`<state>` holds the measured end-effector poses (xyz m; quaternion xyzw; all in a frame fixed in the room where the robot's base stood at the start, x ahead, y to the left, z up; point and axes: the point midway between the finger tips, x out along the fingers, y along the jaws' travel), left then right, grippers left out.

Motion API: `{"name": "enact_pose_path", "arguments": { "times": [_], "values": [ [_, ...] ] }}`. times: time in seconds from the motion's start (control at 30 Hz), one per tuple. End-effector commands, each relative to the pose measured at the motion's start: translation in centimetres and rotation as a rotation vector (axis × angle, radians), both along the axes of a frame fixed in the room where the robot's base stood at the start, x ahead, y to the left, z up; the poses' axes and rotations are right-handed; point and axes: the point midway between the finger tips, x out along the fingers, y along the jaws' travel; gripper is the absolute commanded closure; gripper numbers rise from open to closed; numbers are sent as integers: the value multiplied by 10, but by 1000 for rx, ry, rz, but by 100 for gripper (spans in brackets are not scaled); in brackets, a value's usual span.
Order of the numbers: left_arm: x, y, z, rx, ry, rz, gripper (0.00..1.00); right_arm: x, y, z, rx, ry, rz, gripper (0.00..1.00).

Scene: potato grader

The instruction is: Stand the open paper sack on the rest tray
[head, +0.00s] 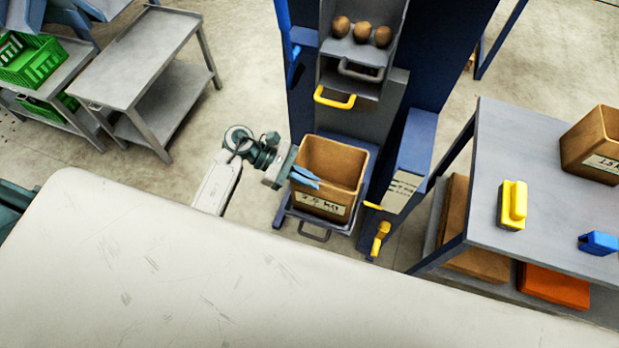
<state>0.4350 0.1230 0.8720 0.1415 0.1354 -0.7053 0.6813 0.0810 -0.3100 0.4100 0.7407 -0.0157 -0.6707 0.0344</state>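The open paper sack (338,192) is brown, boxy and labelled, with its mouth facing up. It stands upright on the rest tray (290,213), a dark tray with a grey handle at its front, below the grader. My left gripper (306,177) reaches in from the left, and its blue fingertips overlap the sack's left side near the rim. I cannot tell whether the fingers are closed on the sack wall or just beside it. The sack hides most of the tray top. My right gripper is not in view.
The blue grader (421,147) rises behind the sack, with several potatoes (362,31) in its upper chute and a yellow handle (334,99). A grey table (490,155) at right holds another brown sack (597,140), a yellow tool (513,204) and a blue one (598,243). A grey cart (130,70) stands at upper left.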

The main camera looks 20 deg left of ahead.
Motion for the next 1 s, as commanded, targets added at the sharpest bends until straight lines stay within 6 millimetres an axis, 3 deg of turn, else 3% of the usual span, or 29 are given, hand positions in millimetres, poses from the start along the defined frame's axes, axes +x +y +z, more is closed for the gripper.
{"name": "enact_pose_path", "arguments": {
  "times": [0.2,0.5,0.6,0.63,1.0],
  "values": [
    [0,0,-12,1,-1,1,100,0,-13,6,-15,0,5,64],
    [0,0,-16,1,-2,0,100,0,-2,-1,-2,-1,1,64],
    [0,0,-14,1,-1,0,75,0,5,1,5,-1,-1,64],
    [0,0,-14,1,-1,0,73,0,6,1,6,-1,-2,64],
    [0,0,-9,1,0,0,73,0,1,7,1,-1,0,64]
  ]
}}
